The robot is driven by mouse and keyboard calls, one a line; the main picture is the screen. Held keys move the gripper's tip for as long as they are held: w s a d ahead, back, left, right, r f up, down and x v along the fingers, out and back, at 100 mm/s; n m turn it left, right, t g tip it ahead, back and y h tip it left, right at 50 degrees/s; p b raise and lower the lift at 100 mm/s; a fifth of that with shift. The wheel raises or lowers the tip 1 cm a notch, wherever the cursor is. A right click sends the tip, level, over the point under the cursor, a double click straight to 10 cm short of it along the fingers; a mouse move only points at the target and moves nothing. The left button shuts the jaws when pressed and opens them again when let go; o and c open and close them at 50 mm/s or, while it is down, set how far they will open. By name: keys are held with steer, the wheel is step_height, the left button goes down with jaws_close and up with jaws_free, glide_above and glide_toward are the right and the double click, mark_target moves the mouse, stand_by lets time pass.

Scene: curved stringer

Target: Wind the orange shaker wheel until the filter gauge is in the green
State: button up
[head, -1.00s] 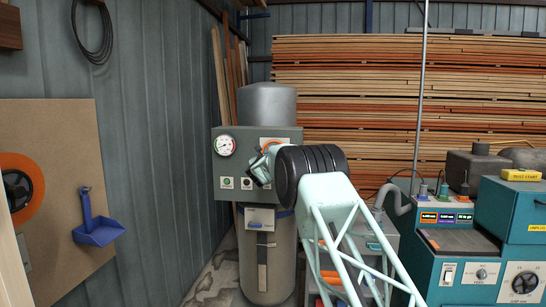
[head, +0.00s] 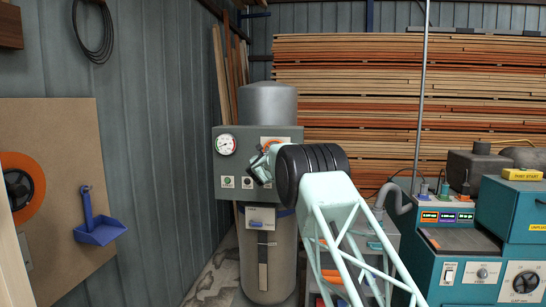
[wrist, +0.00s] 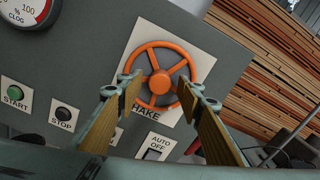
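The orange shaker wheel (wrist: 160,82) is mounted on the grey control panel, in the upper middle of the wrist view. In the head view it is mostly hidden behind my arm, with a bit of orange (head: 272,142) showing. My gripper (wrist: 156,88) is open, its two wood-coloured finger pads apart, one at each side of the lower part of the wheel. I cannot tell whether they touch the rim. The filter gauge (head: 226,144) is round and white at the panel's upper left; it is cut off in the wrist view (wrist: 32,10). Its needle is too small to read surely.
The panel (head: 230,190) is fixed to a grey cylindrical tank (head: 267,104). Start (wrist: 16,94) and stop (wrist: 63,115) buttons and an auto/off switch (wrist: 154,153) sit below the wheel. A teal machine (head: 470,270) stands at the right.

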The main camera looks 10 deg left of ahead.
steer(key=shift+s, duration=0.15)
steer(key=s, duration=1.1)
steer(key=shift+s, duration=0.35)
steer(key=shift+a, duration=0.1)
stand_by(0.4)
steer(key=s+d+r+n+g+y, duration=0.3)
steer(key=s+d+r+n, duration=0.55)
steer(key=s, duration=0.35)
steer(key=s+d+r+n+g, duration=0.1)
steer(key=s+d+n, duration=0.3)
steer(key=s, duration=0.5)
steer(key=s+d+r+n+g, duration=0.2)
steer(key=s+d+n, duration=0.2)
steer(key=s, duration=0.5)
steer(key=s+d+f+n+g+h, duration=0.1)
steer(key=s+d+f+n, duration=0.4)
steer(key=s, duration=1.5)
steer(key=s+d+f+n+g, duration=0.4)
steer(key=s+d+f, duration=0.3)
steer(key=s, duration=1.4)
steer(key=s+d+f+n+g+h, duration=0.1)
steer(key=s+d+f+n+g, duration=0.2)
steer(key=s, duration=1.8)
steer(key=d+f+n, duration=0.2)
steer(key=d+n, duration=0.2)
steer(key=d, duration=0.2)
steer(key=shift+s+d+f+h+p, duration=0.15)
steer(key=shift+d+f+h+p, duration=0.15)
steer(key=shift+f+p, duration=0.1)
